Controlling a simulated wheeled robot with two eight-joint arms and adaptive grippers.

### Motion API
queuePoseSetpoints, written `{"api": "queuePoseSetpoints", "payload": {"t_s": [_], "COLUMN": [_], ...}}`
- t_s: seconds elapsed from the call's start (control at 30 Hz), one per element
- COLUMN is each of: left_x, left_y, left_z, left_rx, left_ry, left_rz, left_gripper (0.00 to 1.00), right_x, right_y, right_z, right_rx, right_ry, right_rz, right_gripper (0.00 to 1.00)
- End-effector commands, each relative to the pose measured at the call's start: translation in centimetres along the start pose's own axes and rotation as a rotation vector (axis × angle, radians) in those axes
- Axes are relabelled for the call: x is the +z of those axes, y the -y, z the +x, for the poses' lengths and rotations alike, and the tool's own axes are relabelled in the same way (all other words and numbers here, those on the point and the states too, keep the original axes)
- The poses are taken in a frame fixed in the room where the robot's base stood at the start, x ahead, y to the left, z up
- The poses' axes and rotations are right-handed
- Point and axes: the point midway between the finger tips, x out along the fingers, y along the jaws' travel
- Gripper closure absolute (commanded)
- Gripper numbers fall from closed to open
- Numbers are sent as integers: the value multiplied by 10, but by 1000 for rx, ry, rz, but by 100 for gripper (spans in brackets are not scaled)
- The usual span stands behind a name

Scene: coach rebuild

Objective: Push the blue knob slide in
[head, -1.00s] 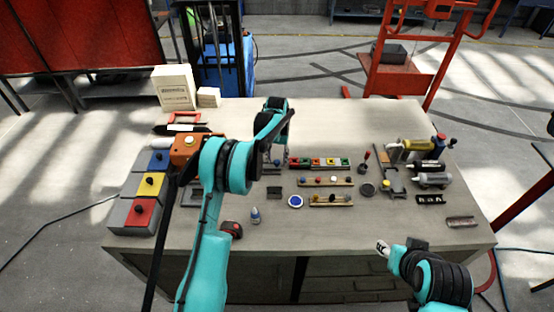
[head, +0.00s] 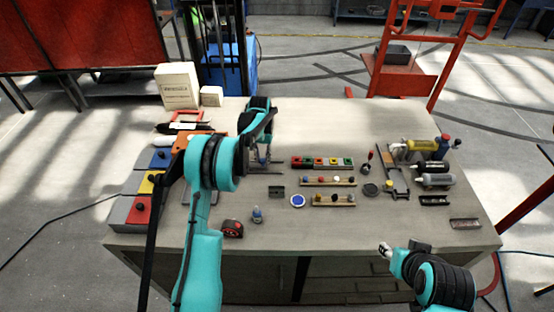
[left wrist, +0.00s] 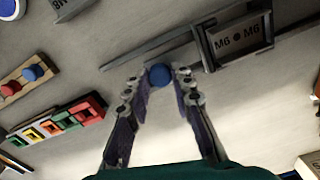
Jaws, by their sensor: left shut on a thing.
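The left gripper's fingers are closed around the knob from both sides. In the head view my left gripper (head: 261,160) is low over the middle-left of the table, and the knob is too small to tell there. My right gripper (head: 385,250) is off the front edge of the table at lower right, away from the knob; its finger opening is unclear.
A holder marked M6 (left wrist: 205,50) lies just right of the knob in the left wrist view. A strip of coloured blocks (head: 322,162) and peg strips stand to the right on the table. Blue, yellow and red boxes (head: 118,212) stand at the left. The back right tabletop is clear.

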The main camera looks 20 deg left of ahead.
Motion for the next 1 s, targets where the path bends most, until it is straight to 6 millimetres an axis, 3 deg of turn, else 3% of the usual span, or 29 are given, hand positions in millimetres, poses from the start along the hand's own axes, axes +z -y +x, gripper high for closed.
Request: {"api": "queuePoseSetpoints", "payload": {"t_s": [0.1, 0.3, 0.67, 0.7, 0.77, 1.0], "left_x": [8, 16, 18, 18, 18, 18], "left_y": [36, 70, 78, 78, 78, 76], "left_z": [2, 1, 0, 0, 0, 0], "left_rx": [-1, -1, -3, -4, -3, -1], "left_ry": [-1, -1, -1, -1, -1, -1], "left_rz": [-5, -2, -2, -2, -2, -1], "left_gripper": [100, 100, 100, 72, 56, 56], "right_x": [4, 6, 6, 6, 6, 6], "right_y": [0, 0, 0, 0, 0, 0], "right_z": [5, 8, 8, 8, 8, 8], "right_rx": [0, 0, 0, 0, 0, 0], "right_ry": [0, 0, 0, 0, 0, 0], "right_rz": [0, 0, 0, 0, 0, 0], "right_gripper": [60, 60, 60, 60, 60, 60]}}
